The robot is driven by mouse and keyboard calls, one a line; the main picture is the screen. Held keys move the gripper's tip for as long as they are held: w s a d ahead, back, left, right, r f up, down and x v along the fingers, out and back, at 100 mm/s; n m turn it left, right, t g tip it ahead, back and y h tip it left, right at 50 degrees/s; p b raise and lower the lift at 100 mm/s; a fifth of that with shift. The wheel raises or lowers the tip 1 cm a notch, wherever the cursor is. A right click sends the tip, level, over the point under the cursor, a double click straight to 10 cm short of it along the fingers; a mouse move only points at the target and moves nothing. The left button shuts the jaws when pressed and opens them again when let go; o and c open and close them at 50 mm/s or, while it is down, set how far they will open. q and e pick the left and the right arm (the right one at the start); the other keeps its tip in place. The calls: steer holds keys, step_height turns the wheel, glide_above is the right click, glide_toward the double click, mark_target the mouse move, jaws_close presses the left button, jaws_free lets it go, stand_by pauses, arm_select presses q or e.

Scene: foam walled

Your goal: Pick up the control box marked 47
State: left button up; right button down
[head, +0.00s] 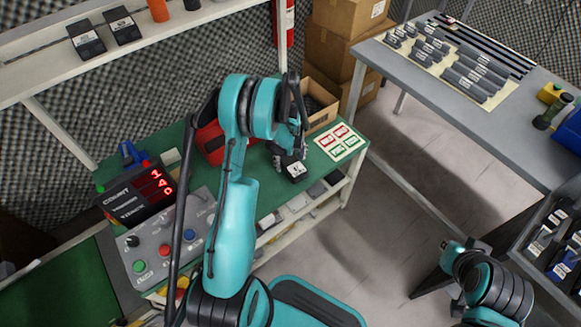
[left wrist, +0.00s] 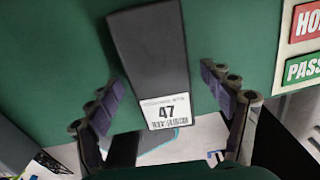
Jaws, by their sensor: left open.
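The control box marked 47 (left wrist: 148,55) is a dark box with a white label reading 47 and a barcode. In the left wrist view it lies on the green bench top between the open fingers of my left gripper (left wrist: 168,100), and no finger visibly touches it. In the head view the box (head: 295,170) is near the front edge of the green bench, with my left gripper (head: 287,150) just above and behind it, partly covering it. My right arm shows at the lower right, but its fingers cannot be made out.
A card with red and green labels (head: 340,142) lies right of the box. A red bin (head: 211,143) and an open cardboard box (head: 319,105) stand behind. A count display (head: 137,196) and a button panel (head: 166,243) are at left. A grey table (head: 470,110) holds several grey boxes.

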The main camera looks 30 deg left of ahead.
arm_select(q)
steer(key=shift+f, duration=0.15)
steer(key=c, duration=1.5)
steer(key=shift+c, duration=0.2)
